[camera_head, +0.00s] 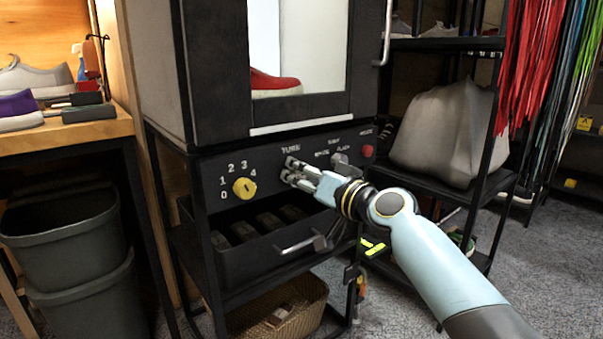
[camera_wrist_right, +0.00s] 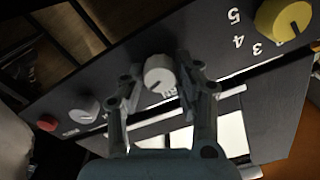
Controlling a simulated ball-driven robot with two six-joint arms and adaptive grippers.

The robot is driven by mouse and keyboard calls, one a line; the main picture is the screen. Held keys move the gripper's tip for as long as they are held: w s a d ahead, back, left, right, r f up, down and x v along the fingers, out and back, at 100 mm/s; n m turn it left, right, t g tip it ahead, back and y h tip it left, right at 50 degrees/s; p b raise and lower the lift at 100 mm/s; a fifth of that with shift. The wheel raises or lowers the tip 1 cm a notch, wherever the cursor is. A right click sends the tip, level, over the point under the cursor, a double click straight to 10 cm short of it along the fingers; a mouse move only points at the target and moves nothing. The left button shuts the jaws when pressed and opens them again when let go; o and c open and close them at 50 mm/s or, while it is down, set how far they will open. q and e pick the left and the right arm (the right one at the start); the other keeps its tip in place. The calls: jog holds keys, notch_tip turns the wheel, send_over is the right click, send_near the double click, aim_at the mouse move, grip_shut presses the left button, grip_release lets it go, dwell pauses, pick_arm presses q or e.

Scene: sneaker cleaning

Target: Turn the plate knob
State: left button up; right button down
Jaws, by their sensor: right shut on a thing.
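The dark control panel (camera_head: 215,165) of the cabinet carries a row of controls under its window. My right gripper (camera_head: 289,172) reaches the panel under a label that seems to read "TURN". In the right wrist view a round pale knob (camera_wrist_right: 159,72) sits between the two fingers of my right gripper (camera_wrist_right: 160,88), and the gripper is shut on it. In the head view my fingers mostly hide this knob. My left gripper is in neither view.
A yellow numbered knob (camera_head: 244,188) is left of my gripper. A grey knob (camera_head: 339,159) and a red button (camera_head: 367,151) are to its right. A drawer handle (camera_head: 300,244) juts out below. A red shoe (camera_head: 273,84) shows behind the window.

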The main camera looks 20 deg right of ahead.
jog(key=m, duration=0.3)
jog(key=shift+m+p, duration=0.3)
jog(key=shift+m, duration=0.1)
jog(key=m, duration=0.3)
jog(key=shift+d+m+p, duration=0.1)
jog(key=shift+m+p, duration=0.2)
jog(key=shift+p, duration=0.1)
jog(key=m, duration=0.3)
jog(key=shift+m+p, duration=0.4)
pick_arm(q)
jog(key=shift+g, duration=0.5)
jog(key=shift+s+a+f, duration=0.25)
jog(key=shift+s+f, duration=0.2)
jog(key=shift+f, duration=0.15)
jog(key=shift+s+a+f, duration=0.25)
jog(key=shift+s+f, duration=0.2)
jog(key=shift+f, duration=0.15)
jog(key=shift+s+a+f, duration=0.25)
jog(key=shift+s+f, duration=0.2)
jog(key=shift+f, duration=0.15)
pick_arm(e)
jog(key=shift+f+m, duration=0.15)
jog(key=shift+m, duration=0.65)
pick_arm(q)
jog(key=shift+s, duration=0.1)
